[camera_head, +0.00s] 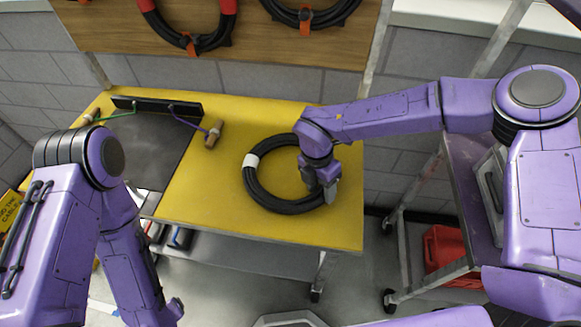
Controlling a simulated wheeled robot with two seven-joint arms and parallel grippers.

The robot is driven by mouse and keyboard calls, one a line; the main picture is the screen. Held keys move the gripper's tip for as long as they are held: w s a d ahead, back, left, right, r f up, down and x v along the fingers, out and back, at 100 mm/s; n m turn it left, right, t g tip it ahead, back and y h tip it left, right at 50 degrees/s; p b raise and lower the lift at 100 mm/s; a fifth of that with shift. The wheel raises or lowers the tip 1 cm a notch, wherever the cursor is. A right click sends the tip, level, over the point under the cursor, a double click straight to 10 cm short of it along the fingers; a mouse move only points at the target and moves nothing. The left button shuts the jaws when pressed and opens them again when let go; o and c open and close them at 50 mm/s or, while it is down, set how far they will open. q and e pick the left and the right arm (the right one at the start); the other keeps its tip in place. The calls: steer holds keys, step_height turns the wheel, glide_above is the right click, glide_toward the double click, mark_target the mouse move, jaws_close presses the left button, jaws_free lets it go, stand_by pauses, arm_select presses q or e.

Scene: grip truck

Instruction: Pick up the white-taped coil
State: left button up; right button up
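The white-taped coil (262,196) is a black cable ring lying flat on the yellow tabletop (210,218). Its white tape band (251,160) shows at the upper left of the ring. My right gripper (328,195) points down over the right side of the coil. Its fingers are at the cable, but I cannot tell whether they are closed on it. The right wrist hides the coil's upper right part. My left arm comes in at the left, with its lower end (172,312) low, in front of the table and away from the coil.
More coils, one with red tape (190,42), hang on the wooden board behind. A wheeled cart (462,200) and a red container (445,250) stand right.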

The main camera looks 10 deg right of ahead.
jaws_close()
steer(key=shift+w+r, duration=0.1)
